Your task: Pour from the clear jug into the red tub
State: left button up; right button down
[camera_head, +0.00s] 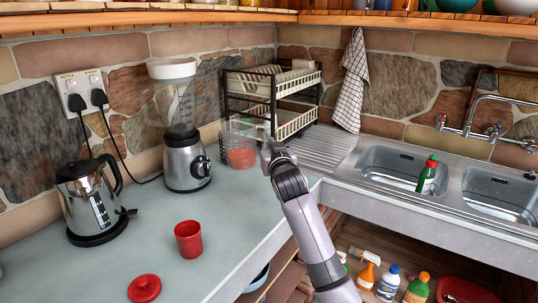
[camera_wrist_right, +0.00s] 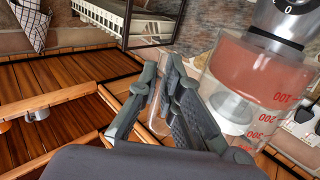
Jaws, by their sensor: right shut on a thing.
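The clear jug (camera_head: 241,150) is see-through, with reddish contents low inside it. It is at the back of the counter, right of the blender; I cannot tell whether it touches the counter. My right gripper (camera_head: 268,153) is at its right side. In the right wrist view the fingers (camera_wrist_right: 172,98) are closed around the jug's clear handle, and the jug (camera_wrist_right: 235,104) shows red measuring marks. The fingers hide part of the handle. The red tub (camera_head: 188,240) stands upright on the counter, nearer and to the left. My left gripper is not in view.
A blender (camera_head: 184,155) stands left of the jug, and a steel kettle (camera_head: 92,205) stands farther left. A red lid (camera_head: 144,288) lies in front of the tub. A dish rack (camera_head: 270,98) is behind the jug. The counter between jug and tub is clear.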

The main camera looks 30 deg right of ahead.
aim_at(187, 233)
jog(key=k+j, duration=0.1)
jog(key=j, duration=0.55)
jog(key=k+j, duration=0.1)
jog(key=j, duration=0.55)
